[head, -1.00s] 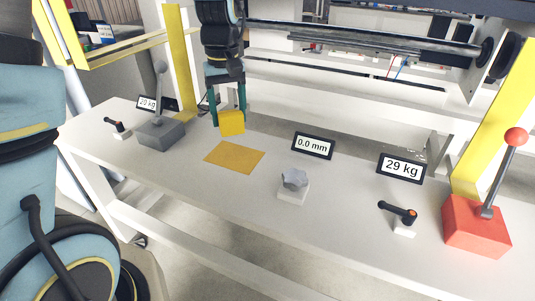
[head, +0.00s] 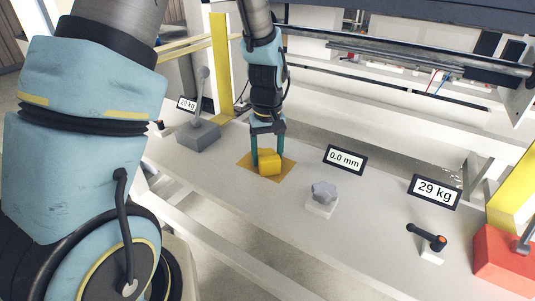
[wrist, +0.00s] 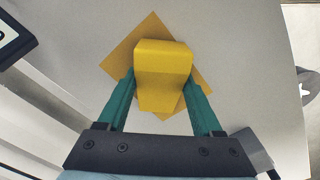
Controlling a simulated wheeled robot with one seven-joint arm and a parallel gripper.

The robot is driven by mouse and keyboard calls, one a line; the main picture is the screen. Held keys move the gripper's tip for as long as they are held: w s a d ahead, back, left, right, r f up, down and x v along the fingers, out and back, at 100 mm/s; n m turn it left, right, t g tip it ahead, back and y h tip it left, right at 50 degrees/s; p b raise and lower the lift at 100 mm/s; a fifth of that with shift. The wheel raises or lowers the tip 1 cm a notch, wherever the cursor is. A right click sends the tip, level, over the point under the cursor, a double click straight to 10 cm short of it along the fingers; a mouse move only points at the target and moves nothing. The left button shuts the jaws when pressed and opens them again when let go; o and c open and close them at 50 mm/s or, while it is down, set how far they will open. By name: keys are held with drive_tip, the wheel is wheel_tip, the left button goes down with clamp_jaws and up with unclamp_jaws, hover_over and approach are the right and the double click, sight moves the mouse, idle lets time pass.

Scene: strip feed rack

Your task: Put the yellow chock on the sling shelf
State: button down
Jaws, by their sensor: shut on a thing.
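The yellow chock (head: 270,162) is between the green fingers of my gripper (head: 268,154), and the gripper is shut on it. In the head view it shows over the flat orange-yellow square (head: 288,170) on the white bench. In the wrist view the chock (wrist: 163,68) sits between the two fingers of my gripper (wrist: 163,98), with the square (wrist: 142,36) behind it, turned at an angle to it. I cannot tell whether the chock touches the square or hangs just above it. I cannot tell which surface is the sling shelf.
A grey lever box (head: 198,136) stands left of the square. A grey star knob (head: 323,192), a 0.0 mm display (head: 345,159), a 29 kg display (head: 434,191), a black handle with an orange end (head: 428,236) and a red lever box (head: 505,250) stand to the right.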

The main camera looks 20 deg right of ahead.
sight(267, 154)
drive_tip(key=shift+f, duration=0.1)
drive_tip(key=shift+c, duration=0.2)
unclamp_jaws()
wheel_tip(267, 154, up, 12)
drive_tip(key=b, duration=0.2)
drive_tip(key=s+a+f, duration=0.1)
drive_tip(key=a, duration=1.2)
drive_tip(key=s+a+f+t, duration=0.1)
drive_tip(key=a+f, duration=0.1)
drive_tip(key=a, duration=1)
drive_tip(key=shift+s+a+t, duration=0.25)
drive_tip(key=shift+a+t, duration=0.05)
drive_tip(key=shift+a, duration=0.1)
